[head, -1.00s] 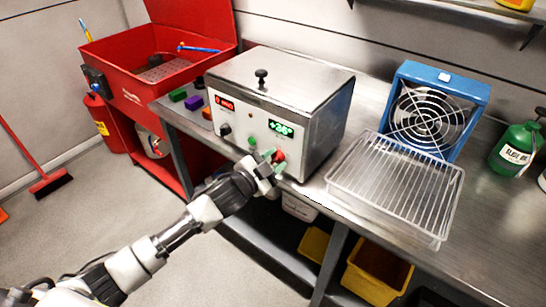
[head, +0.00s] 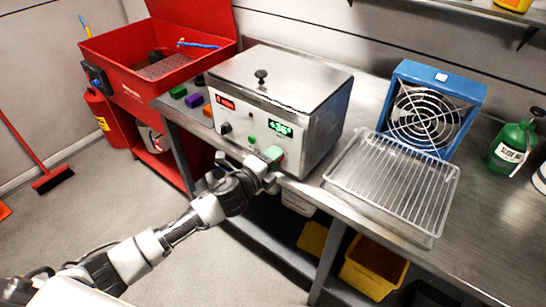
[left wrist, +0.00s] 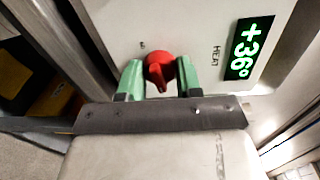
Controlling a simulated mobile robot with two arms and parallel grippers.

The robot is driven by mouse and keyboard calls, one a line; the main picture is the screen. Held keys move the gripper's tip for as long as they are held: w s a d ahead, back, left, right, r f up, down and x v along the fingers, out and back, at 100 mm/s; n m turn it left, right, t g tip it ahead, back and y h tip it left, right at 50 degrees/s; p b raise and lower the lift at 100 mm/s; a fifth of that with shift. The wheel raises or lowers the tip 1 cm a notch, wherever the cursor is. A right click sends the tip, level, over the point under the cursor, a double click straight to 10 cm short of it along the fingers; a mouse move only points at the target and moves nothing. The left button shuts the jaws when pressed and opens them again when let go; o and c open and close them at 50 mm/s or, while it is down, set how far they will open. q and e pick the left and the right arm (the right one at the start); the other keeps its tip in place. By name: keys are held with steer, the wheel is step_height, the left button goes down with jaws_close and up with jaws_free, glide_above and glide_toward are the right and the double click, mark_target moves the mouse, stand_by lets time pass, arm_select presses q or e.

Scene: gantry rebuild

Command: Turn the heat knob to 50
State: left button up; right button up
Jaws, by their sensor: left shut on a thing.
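The red heat knob (left wrist: 159,69) sits on the front panel of the steel heater box (head: 300,152), beside the word HEAT. The green display reads +36° in the left wrist view (left wrist: 248,47) and also shows in the head view (head: 281,128). My left gripper (head: 272,156) is at the lower right of the panel. Its green fingers are shut on the knob, one on each side, as the left wrist view shows (left wrist: 160,78). In the head view the gripper hides the knob. My right gripper is out of view.
A black knob (head: 225,128) and a green button (head: 251,139) are on the same panel. A wire rack (head: 392,184) and a blue fan (head: 437,102) stand right of the box. A red wash basin (head: 120,70) is at the left.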

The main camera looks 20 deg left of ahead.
arm_select(q)
steer(key=m, duration=0.4)
steer(key=shift+p, duration=0.3)
steer(key=m, duration=0.5)
steer(key=shift+m+y+p, duration=0.3)
steer(key=shift+y+p, duration=0.1)
steer(key=m, duration=0.4)
steer(key=shift+t+p, duration=0.3)
steer(key=m, duration=0.4)
steer(key=shift+f+t+p, duration=0.15)
steer(key=shift+t+p, duration=0.15)
steer(key=shift+m, duration=0.5)
steer(key=o, duration=0.9)
steer(key=shift+s, duration=0.1)
